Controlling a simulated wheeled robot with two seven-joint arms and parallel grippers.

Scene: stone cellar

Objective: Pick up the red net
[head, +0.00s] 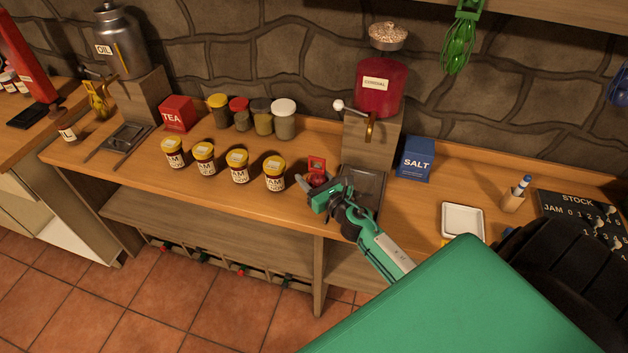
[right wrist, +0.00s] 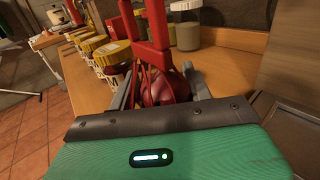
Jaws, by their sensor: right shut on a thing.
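The red net (head: 317,165) is at the middle of the counter, between the rightmost jam jar and the cordial dispenser. My right gripper (head: 316,187) reaches it from the front right and is shut on it. In the right wrist view the net's red loop (right wrist: 158,32) stands up beyond the jaws, and its dark red, rounded body (right wrist: 168,88) sits between the two grey fingers. I cannot tell whether the net touches the counter; the gripper hides its underside. My left gripper is not in view.
Several jam jars (head: 238,166) stand left of the net. The cordial dispenser (head: 378,92) and its dark drip tray (head: 371,183) are close right, with the salt box (head: 416,159) beyond. A green net (head: 462,35) hangs at upper right. A white dish (head: 463,219) lies further right.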

